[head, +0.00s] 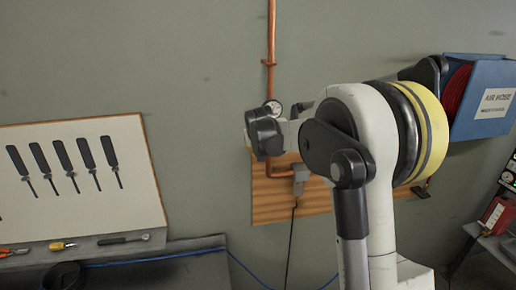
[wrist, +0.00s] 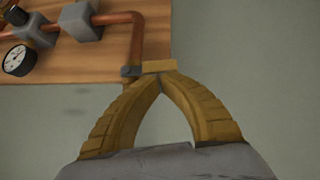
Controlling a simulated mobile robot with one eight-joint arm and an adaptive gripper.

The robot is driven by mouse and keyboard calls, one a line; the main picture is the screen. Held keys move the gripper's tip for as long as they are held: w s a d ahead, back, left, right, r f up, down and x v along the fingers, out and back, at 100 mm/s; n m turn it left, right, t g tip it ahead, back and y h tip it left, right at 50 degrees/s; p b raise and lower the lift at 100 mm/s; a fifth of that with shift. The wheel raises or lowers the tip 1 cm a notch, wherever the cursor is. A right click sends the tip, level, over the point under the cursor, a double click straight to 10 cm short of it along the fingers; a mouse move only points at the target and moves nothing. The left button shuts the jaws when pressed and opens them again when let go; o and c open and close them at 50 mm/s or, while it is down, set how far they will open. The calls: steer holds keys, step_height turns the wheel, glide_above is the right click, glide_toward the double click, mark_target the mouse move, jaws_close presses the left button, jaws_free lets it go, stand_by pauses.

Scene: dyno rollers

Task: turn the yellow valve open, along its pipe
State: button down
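In the head view the copper pipe (head: 271,40) runs down the wall; my gripper is not clearly visible there.
The pipework is on a wooden board (wrist: 95,65) with grey blocks (wrist: 80,20) and a white dial gauge (wrist: 18,60). A blue air hose reel (head: 478,125) is at the right. A tool board (head: 140,165) hangs at the left, above a bench.

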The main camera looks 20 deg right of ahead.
steer(key=f+h+b, duration=0.1)
steer(key=b, duration=0.1)
steer(key=f+n+h+b, duration=0.1)
steer(key=shift+w+a+b, duration=0.1)
steer(key=shift+a+b, duration=0.25)
step_height(320, 180, down, 3)
steer(key=n+h+b, duration=0.2)
steer(key=h+b, duration=0.2)
steer(key=b, duration=0.1)
steer(key=shift+r, duration=0.2)
steer(key=f+n+h+b, duration=0.1)
steer(key=b, duration=0.2)
steer(key=d+f+n+h+b, duration=0.1)
steer(key=n+h+b, duration=0.1)
steer(key=b, duration=0.1)
steer(key=d+f+n+t+h+b, duration=0.1)
steer(key=h+b, duration=0.1)
steer(key=b, duration=0.1)
steer(key=shift+s+d, duration=0.15)
steer(key=shift+s, duration=0.1)
steer(key=shift+d+b, duration=0.2)
steer(key=shift+b, duration=0.2)
steer(key=f+v, duration=0.1)
steer(key=v, duration=1.1)
steer(key=shift+r, duration=0.45)
